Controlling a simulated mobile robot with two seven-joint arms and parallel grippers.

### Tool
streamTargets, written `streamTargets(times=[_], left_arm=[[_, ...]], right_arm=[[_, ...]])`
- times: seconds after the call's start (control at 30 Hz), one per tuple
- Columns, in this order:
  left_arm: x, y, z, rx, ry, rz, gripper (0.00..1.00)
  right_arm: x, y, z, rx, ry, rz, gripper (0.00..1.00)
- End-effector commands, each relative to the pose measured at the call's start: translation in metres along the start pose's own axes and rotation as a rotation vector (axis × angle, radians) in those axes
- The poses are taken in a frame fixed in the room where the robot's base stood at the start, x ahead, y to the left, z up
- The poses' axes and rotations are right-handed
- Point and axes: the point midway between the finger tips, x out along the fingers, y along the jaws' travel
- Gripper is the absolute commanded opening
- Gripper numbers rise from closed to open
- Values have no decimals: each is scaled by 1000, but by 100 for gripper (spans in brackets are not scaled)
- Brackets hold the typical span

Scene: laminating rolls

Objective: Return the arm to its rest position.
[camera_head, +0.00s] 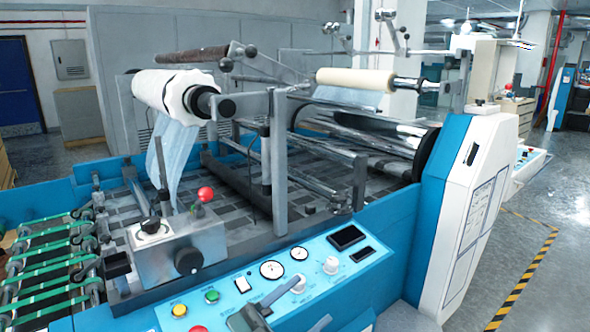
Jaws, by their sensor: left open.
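My left gripper (316,300) shows at the bottom centre, in front of the blue control panel (215,286). Its dark body is partly cut off by the lower edge. Its two grey fingers point up and right, spread apart, with nothing between them. They overlap the panel near a white knob; I cannot tell whether they touch it. My right gripper is not in view. A white film roll (152,88) sits on a shaft at the upper left, with film hanging down. A cream roll (352,79) sits on another shaft farther back.
The blue and grey laminating machine (398,262) fills most of the view. A metal block with a red-knobbed lever (188,245) stands behind the panel. A tall white and blue housing (470,215) stands at right. Open floor (560,215) with yellow-black tape lies beyond it.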

Motion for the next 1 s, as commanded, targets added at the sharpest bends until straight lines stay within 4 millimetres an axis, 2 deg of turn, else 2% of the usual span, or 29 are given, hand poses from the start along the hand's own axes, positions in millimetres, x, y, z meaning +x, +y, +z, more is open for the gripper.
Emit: streamTargets(times=[0.03, 0.17, 0.3, 0.4, 0.5, 0.6, 0.7, 1.0], left_arm=[[-22, 4, 18, -69, -101, -95, 60], [-88, 19, 64, -219, -389, -292, 60], [-178, 57, 101, -382, -727, -429, 60], [-236, 89, 110, -481, -931, -473, 60], [-281, 118, 110, -559, -1085, -489, 60], [-309, 138, 106, -611, -1182, -492, 60], [-323, 147, 103, -636, -1229, -493, 60], [-326, 149, 102, -642, -1240, -491, 60]], right_arm=[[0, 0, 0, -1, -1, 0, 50], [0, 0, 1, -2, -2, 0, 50], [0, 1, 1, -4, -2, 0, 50], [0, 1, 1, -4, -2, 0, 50], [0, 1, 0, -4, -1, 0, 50], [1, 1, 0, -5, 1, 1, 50], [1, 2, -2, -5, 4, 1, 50], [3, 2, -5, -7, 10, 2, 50]])
